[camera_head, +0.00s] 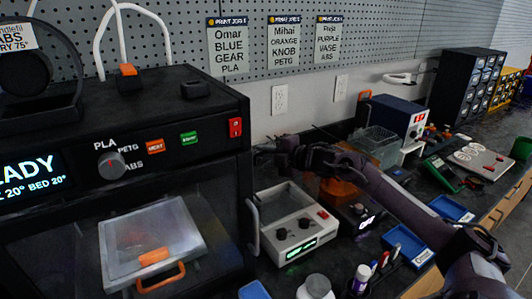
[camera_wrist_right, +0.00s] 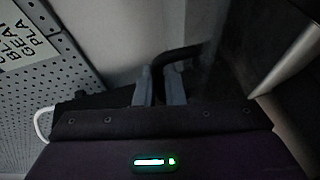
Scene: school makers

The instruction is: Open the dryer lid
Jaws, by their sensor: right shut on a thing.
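A low cream box with a grey top, two knobs and a lit green display, which looks like the dryer (camera_head: 291,232), stands on the bench right of the printer. My right gripper (camera_head: 272,151) is above its back part, close to the printer's side. In the right wrist view, the fingers (camera_wrist_right: 173,84) are shut on a dark curved bar, which looks like a handle (camera_wrist_right: 180,55). A dark smoky surface lies beside it. How the bar joins the lid cannot be made out, nor the lid's angle. My left gripper is not in view.
The large black printer (camera_head: 190,118) stands close on the left, with a grey door handle (camera_head: 253,222) sticking out. An orange translucent box (camera_head: 340,188) lies under my right forearm. Blue trays (camera_head: 407,244) and a pen holder (camera_head: 372,277) are at the front right.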

